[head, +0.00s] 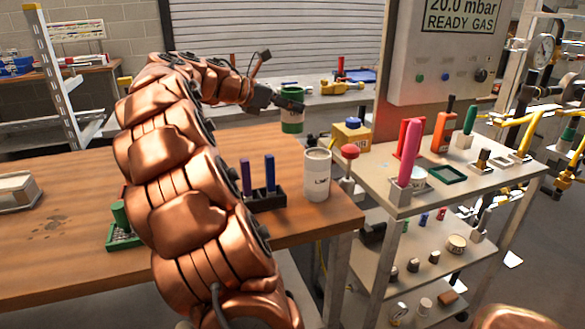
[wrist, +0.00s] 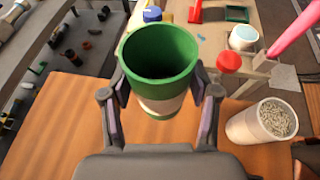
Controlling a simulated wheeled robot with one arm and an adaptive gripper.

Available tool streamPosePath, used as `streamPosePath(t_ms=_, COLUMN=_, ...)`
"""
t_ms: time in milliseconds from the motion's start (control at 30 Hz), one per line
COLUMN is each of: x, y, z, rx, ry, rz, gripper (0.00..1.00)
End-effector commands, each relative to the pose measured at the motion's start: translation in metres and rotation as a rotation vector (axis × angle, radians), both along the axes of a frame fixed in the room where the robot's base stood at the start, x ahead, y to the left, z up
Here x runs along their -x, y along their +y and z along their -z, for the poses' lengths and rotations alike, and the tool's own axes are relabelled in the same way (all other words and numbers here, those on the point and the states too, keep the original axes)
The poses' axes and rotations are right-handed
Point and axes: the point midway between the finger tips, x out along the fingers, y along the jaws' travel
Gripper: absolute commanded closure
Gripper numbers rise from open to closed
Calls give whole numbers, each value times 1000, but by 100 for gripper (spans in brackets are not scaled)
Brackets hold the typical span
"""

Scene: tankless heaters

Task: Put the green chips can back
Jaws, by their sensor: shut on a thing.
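The green chips can (head: 291,122) is green with a pale band and has an open, dark top. My gripper (head: 277,101) is shut on its sides, near the far right part of the wooden table. In the wrist view the can (wrist: 158,85) is upright to slightly tilted between the two fingers of my gripper (wrist: 160,108). The wooden table shows below it, but I cannot tell whether its base touches anything.
A white can (head: 317,176) stands near the table's right edge, beside a dark holder (head: 266,198) with purple and blue sticks. A green holder (head: 124,238) is at the left front. The cart (head: 400,192) at right is crowded.

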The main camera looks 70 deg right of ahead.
Motion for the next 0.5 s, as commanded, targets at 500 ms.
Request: streamPosePath(t_ms=500, x=4, y=-1, z=62, rx=0, ry=1, rz=9, gripper=91)
